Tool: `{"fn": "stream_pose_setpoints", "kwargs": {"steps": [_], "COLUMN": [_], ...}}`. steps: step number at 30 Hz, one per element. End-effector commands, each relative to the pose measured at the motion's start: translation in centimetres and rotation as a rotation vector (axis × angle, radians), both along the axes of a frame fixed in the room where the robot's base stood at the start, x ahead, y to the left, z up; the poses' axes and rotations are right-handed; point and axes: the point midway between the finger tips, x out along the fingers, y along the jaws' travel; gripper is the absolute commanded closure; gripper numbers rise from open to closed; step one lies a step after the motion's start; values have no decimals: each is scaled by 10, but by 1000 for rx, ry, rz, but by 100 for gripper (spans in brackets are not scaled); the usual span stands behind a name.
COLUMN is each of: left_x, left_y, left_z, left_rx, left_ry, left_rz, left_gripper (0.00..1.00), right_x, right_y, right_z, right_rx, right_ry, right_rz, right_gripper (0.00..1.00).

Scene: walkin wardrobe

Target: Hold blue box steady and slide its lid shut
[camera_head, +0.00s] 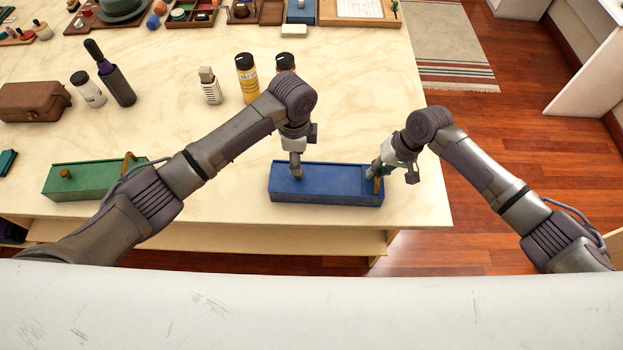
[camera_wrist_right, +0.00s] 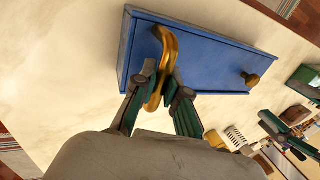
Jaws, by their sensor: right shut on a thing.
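The blue box (camera_head: 325,183) lies near the table's front edge, its long side along that edge. In the right wrist view the blue box (camera_wrist_right: 200,58) shows a flat blue top. My right gripper (camera_wrist_right: 160,88) is shut on the brass handle (camera_wrist_right: 168,45) at the box's right end. In the head view the right gripper (camera_head: 376,172) is at that end. My left gripper (camera_head: 296,173) points down over the box's left part; its jaw opening is unclear. The small brass knob (camera_wrist_right: 251,79) shows uncovered in the wrist view, apart from the left gripper. Any lid gap is unclear.
A green box (camera_head: 90,180) with a knob and handle lies at left. Behind stand a yellow bottle (camera_head: 246,78), a white bottle (camera_head: 88,90), a dark bottle (camera_head: 118,86) and a brown case (camera_head: 35,101). The table around the blue box is clear.

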Motion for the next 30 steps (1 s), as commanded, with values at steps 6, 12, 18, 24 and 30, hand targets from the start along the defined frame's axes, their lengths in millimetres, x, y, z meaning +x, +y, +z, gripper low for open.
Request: {"fn": "stream_pose_setpoints", "kwargs": {"steps": [6,12,18,24,30], "left_x": [0,0,0,0,0], "left_y": [0,0,0,0,0], "left_z": [0,0,0,0,0], "left_rx": [0,0,0,0,0], "left_ry": [0,0,0,0,0], "left_rz": [0,0,0,0,0], "left_gripper": [48,48,48,48,48], "right_x": [0,0,0,1,0], "right_y": [1,0,0,-6,-21], "right_z": [0,0,0,17,57], "right_rx": [1,1,0,1,1], "right_ry": [1,1,0,-2,-5], "right_rz": [1,1,0,0,1], "right_gripper": [80,59,59,59,59]}}
